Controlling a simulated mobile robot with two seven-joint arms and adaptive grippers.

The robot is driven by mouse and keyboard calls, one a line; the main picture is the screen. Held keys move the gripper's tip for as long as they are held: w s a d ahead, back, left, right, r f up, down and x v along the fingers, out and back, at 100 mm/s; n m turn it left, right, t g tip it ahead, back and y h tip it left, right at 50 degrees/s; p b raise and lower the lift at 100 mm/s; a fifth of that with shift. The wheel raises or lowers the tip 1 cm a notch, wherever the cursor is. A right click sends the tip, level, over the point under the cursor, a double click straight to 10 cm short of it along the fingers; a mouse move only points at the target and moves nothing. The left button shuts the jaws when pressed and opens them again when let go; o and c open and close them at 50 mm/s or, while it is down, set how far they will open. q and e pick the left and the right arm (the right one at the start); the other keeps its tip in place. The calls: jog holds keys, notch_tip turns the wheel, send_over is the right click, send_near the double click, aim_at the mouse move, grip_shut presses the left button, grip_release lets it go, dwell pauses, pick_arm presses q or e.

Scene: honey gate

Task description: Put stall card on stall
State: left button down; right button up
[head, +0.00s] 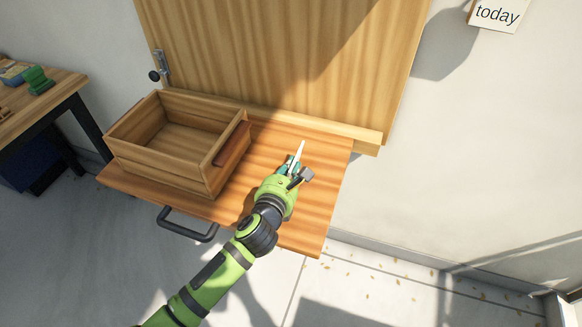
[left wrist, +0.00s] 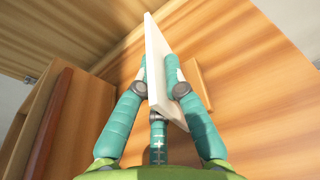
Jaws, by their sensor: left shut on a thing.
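The stall card is a thin white plate seen nearly edge-on in the head view (head: 298,153); it shows larger in the left wrist view (left wrist: 158,62). My left gripper (head: 292,169) is shut on the card, its teal fingers on both sides of it in the left wrist view (left wrist: 160,88). It holds the card over the right part of the stall, a wooden fold-down shelf (head: 310,215) against an upright wooden panel (head: 270,50). I cannot tell whether the card's lower edge touches the shelf. The printed face is not seen. My right gripper is not in view.
An open, empty-looking wooden crate (head: 180,145) with a red-brown handle stands on the shelf's left part. A black bar handle (head: 187,226) is at the shelf's front edge. A "today" sign (head: 497,15) hangs on the right wall. A workbench (head: 45,95) stands far left.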

pick_arm(q)
jog(key=c, duration=1.7)
grip_release()
jog(key=shift+f, duration=0.15)
jog(key=shift+c, duration=0.2)
jog(key=o, duration=0.4)
jog(key=shift+s+r, duration=0.15)
jog(key=shift+r, duration=0.05)
jog(key=v, duration=1)
jog(key=shift+s+a, duration=0.15)
jog(key=shift+s, duration=0.15)
jog(key=shift+s+a+r, duration=0.2)
jog(key=shift+s, duration=0.3)
